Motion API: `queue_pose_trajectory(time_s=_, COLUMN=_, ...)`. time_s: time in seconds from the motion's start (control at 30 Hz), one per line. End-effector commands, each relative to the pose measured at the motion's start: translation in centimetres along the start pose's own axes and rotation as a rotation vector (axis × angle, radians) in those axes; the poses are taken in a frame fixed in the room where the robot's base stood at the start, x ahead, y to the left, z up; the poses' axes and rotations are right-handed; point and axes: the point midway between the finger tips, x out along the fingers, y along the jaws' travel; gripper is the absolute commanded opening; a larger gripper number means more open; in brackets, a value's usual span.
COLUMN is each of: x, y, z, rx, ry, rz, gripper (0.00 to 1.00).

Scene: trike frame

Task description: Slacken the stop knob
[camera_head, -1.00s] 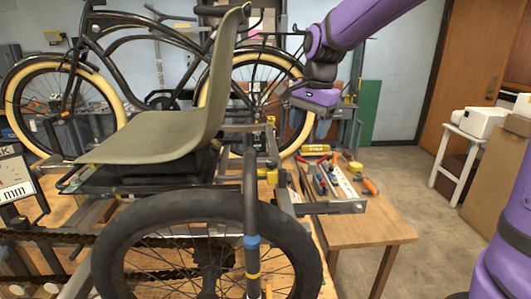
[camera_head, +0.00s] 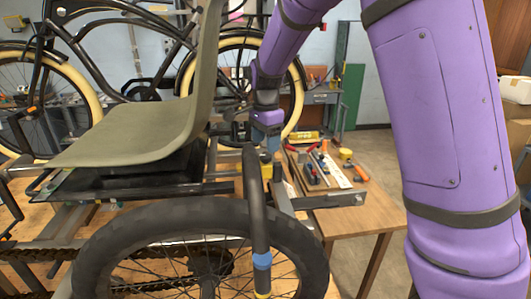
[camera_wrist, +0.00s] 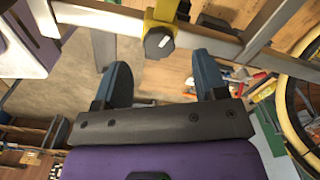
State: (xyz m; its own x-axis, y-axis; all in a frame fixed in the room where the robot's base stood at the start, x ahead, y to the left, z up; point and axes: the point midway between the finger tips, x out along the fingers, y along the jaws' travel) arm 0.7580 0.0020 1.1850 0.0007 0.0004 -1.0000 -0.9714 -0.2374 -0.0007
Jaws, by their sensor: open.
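A dark grey knob (camera_wrist: 158,41) on a yellow clamp (camera_wrist: 165,12) sits on a grey frame rail in the wrist view. I take this for the stop knob. In the head view, the yellow clamp (camera_head: 266,165) shows on the trike frame behind the wheel, partly hidden by the black upright handle. My gripper (camera_wrist: 161,68) is open, its two blue fingers either side of and short of the knob, with a gap. In the head view my gripper (camera_head: 268,143) points down just above the clamp. Nothing shows between the fingers.
The olive seat (camera_head: 135,135) is close on the left. The black wheel (camera_head: 100,245) and the upright handle (camera_head: 257,215) stand in front. A tool board (camera_head: 325,170) lies on the wooden table (camera_head: 365,220) at right. A bicycle (camera_head: 60,90) stands behind.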

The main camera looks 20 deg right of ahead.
Motion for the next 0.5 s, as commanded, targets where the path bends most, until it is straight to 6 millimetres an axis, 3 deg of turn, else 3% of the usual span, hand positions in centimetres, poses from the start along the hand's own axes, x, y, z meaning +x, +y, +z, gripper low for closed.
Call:
queue_pose_trajectory(time_s=0.2, x=3.0, y=0.0, z=0.0, rx=0.0, ry=0.0, rz=0.002, gripper=0.65)
queue_pose_trajectory(time_s=0.5, x=4.0, y=0.1, z=0.0, rx=0.0, ry=0.0, rz=0.0, gripper=0.65)
